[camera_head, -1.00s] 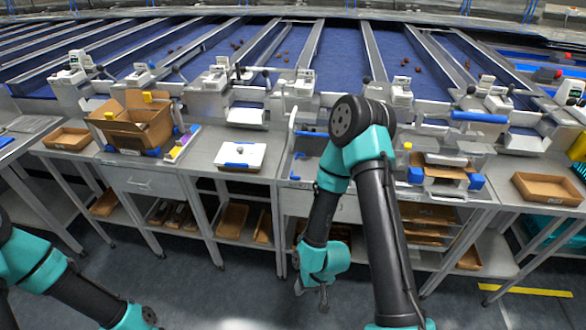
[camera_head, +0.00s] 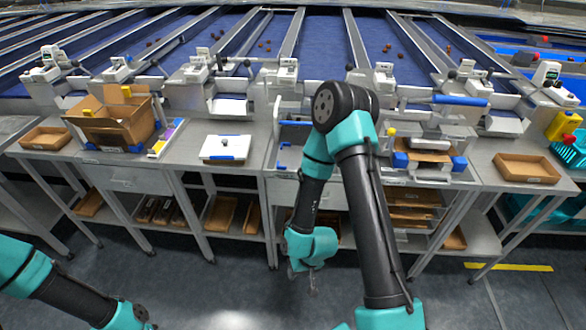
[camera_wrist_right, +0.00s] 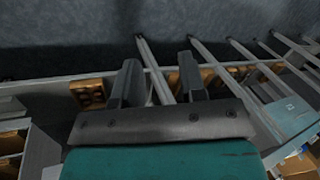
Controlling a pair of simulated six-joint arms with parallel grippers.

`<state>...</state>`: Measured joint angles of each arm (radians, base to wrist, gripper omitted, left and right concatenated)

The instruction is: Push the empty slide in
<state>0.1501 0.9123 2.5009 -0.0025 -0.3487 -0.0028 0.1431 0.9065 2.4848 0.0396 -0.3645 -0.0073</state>
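A bare slide with blue corner pieces (camera_head: 284,146) shows on the bench near the middle of the head view. I see nothing on its visible part; my right arm hides its right side. My right gripper (camera_head: 303,281) hangs low in front of the bench, below the bench top and apart from the slide. In the right wrist view its two fingers (camera_wrist_right: 160,82) stand apart with nothing between them. My left arm shows at the lower left of the head view, but its gripper is out of frame.
An open carton (camera_head: 113,127) stands at the left station. A white tray (camera_head: 226,147) lies left of the slide. A low carton sits in the blue-cornered fixture (camera_head: 428,157) at right, and another carton (camera_head: 527,168) is farther right. Bench legs and shelves are near the gripper.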

